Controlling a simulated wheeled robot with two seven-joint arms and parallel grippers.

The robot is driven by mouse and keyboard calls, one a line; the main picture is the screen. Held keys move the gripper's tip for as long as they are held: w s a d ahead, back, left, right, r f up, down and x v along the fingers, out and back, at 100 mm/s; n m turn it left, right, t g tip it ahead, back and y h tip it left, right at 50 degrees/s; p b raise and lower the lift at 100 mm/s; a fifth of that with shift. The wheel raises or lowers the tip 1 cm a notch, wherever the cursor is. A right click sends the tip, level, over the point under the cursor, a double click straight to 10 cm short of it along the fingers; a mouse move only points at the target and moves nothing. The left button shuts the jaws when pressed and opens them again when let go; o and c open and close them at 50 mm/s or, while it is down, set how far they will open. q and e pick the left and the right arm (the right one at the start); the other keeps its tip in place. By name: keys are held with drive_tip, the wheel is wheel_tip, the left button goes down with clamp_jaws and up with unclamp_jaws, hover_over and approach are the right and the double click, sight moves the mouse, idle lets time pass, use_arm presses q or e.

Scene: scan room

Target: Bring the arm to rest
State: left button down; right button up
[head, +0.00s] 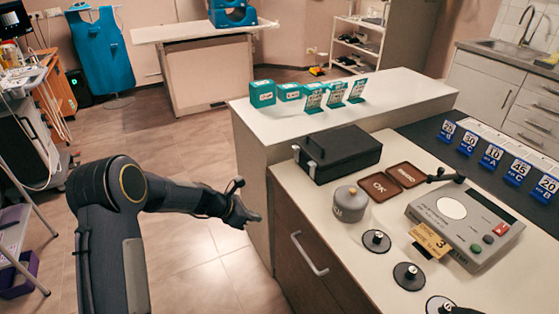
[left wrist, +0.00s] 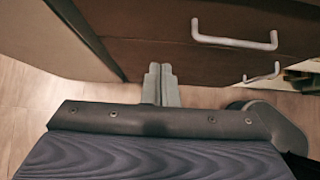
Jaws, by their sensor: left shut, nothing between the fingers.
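My left arm comes in from the left in the head view and reaches across to the right. Its gripper (head: 246,214) is shut and empty, over the floor just left of the cabinet front. In the left wrist view the closed fingers (left wrist: 161,86) point toward the brown cabinet front, with nothing between them. I cannot tell the exact gap to the cabinet. My right gripper does not clearly show.
The counter (head: 320,210) holds a black box (head: 338,153), brown trays (head: 381,187), a grey canister (head: 350,204) and a grey device (head: 465,225). A drawer handle (head: 309,255) sticks out near my gripper. The floor (head: 190,255) beside the arm is clear.

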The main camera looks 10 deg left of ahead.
use_arm(q)
drive_tip(key=s+a+r+m, duration=0.3)
drive_tip(key=s+r+m, duration=0.8)
drive_tip(key=s+r, duration=0.65)
drive_tip(key=s+a+r+m+y+p, duration=0.1)
drive_tip(key=s+m, duration=0.5)
drive_tip(key=s, duration=0.4)
drive_tip(key=s+a+r+m+y, duration=0.1)
drive_tip(key=s+m+y, duration=0.1)
drive_tip(key=s+m, duration=0.4)
drive_tip(key=s, duration=0.4)
drive_tip(key=shift+a+r+t+y+p, duration=0.3)
drive_tip(key=shift+p, duration=0.05)
